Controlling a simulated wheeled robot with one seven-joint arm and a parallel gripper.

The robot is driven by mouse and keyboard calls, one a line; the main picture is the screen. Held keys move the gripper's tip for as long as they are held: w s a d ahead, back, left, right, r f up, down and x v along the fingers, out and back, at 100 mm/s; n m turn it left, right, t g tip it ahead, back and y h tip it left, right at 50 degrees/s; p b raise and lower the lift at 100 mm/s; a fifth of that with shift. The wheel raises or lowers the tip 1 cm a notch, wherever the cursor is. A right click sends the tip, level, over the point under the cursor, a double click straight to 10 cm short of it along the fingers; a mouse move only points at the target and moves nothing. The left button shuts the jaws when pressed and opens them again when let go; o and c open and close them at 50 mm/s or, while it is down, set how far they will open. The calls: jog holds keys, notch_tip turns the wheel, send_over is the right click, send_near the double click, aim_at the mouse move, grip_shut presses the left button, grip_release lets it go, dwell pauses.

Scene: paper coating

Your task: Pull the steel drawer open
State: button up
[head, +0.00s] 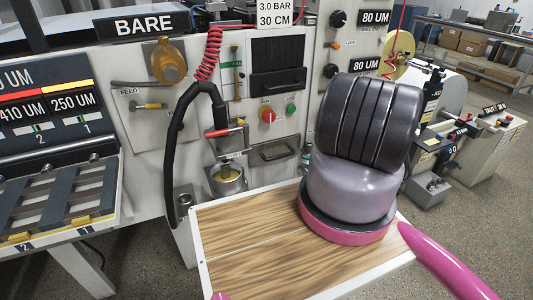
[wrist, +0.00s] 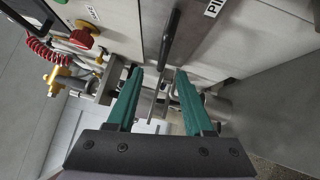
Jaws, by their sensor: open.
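In the head view, what looks like the same handle (head: 278,153) sits below the red knob. My gripper (wrist: 159,72) has two green fingers spread apart, with nothing held. The handle's lower end appears in line with the gap between the fingertips; whether it lies between them in depth, I cannot tell.
The red knob (head: 268,116) and green knob (head: 290,108) are above the handle. A red coiled hose (head: 208,55) and brass cup (head: 229,178) lie to its left. A wood-topped surface (head: 255,240) with a white rim fills the foreground.

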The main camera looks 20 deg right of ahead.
aim_at(282, 156)
jog(key=shift+m, duration=0.3)
jog(key=x, duration=1.1)
jog(key=shift+w+a+f, duration=0.2)
jog(key=shift+a+f, duration=0.05)
jog(key=shift+f, duration=0.1)
jog(key=shift+c, duration=0.4)
grip_shut()
